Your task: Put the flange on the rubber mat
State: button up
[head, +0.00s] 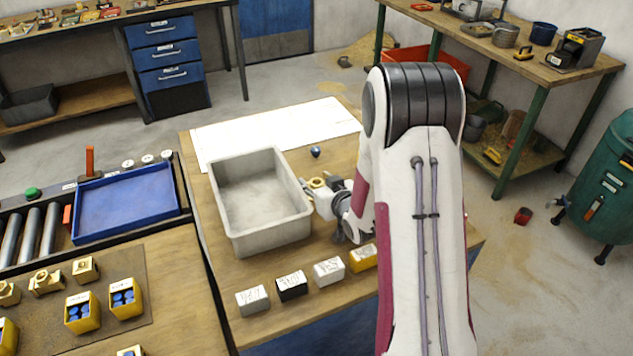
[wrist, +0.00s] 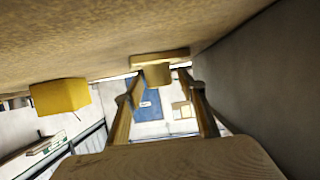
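The brass-yellow flange (wrist: 156,74) shows in the wrist view as a flat plate with a round boss, straight ahead of my fingers. In the head view the flange (head: 317,183) is by the right side of the grey bin, partly hidden by my gripper. My gripper (wrist: 162,82) has its fingers apart, one on each side of the boss; a narrow gap shows at the right finger. In the head view my gripper (head: 322,190) is low over the table. A dark brown mat (head: 112,305) on the left table may be the rubber mat; several brass parts stand on it.
The grey bin (head: 235,235) stands close beside my gripper; its wall (wrist: 260,80) fills the right of the wrist view. Several small blocks, including a yellow one (head: 363,257), line the table's front. A white sheet (head: 265,132) lies behind. A blue tray (head: 125,203) is left.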

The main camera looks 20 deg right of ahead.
aim_at(321, 182)
jog(key=shift+r, duration=0.15)
jog(key=shift+v, duration=1.05)
jog(key=shift+s+r, duration=0.45)
jog(key=shift+r, duration=0.15)
notch_tip(321, 182, up, 6)
jog(key=shift+r, duration=0.1)
